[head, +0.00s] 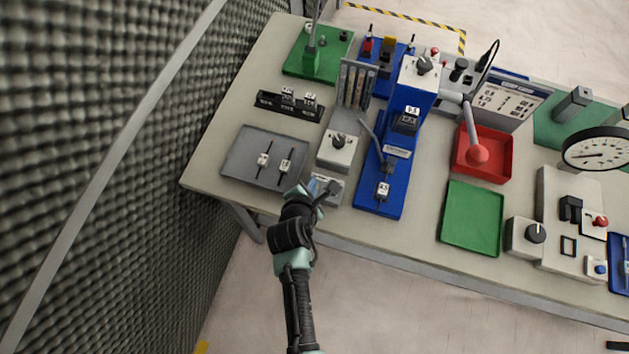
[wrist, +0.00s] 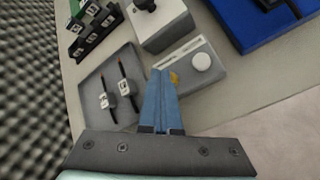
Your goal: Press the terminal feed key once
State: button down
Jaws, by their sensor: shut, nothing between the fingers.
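A small light-grey box (head: 327,196) sits at the table's front edge, partly hidden by my arm in the head view. In the wrist view this box (wrist: 190,70) has a pale round button (wrist: 201,61), a slot-like strip and a small yellow part close to my fingers. It looks like the terminal feed key, but no label is readable. My gripper (head: 311,184) is shut and empty. In the wrist view its blue fingers (wrist: 162,72) overlap the box's left side, left of the button. I cannot tell whether they touch the box.
A grey tray (head: 236,161) with two labelled thin parts lies left. A knob box (head: 338,150) stands behind the small box. A blue press base (head: 379,200) stands right, then a green tray (head: 472,218) and a red bin (head: 497,170). A foam wall borders the left.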

jog(key=shift+r+p, duration=0.35)
jog(key=shift+r, duration=0.2)
notch_tip(320, 180, up, 5)
jog(key=p, duration=0.5)
dwell(0.8)
